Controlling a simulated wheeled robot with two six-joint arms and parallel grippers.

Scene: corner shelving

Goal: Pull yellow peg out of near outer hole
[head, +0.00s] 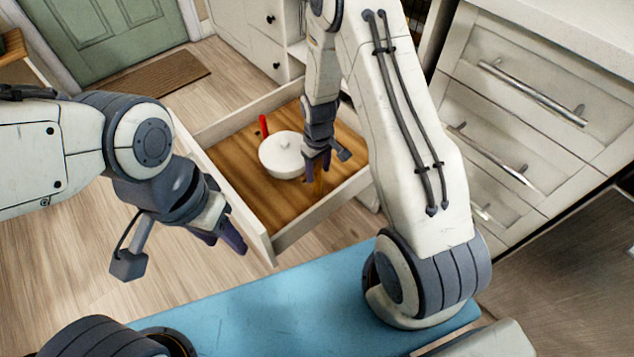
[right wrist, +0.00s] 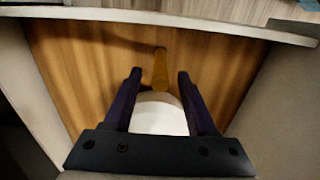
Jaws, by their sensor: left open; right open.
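A yellow peg (right wrist: 160,70) stands out from the near side of a round white piece (right wrist: 158,118) in the right wrist view, between my spread right fingers. In the head view the white piece (head: 281,156) sits on the wooden drawer bottom, with a red peg (head: 264,126) at its far left side. My right gripper (head: 318,166) is open above the yellow peg, beside the white piece; its fingers mostly hide the peg there. The right gripper (right wrist: 158,85) also shows open in the wrist view. The peg's hole is hidden. My left gripper (head: 228,238) is open and empty, outside the drawer.
The open drawer (head: 318,215) has pale walls around the white piece and my right gripper. White cabinets with drawers (head: 520,110) stand at the right. A green door (head: 105,35) and a brown mat (head: 155,82) are at the back left.

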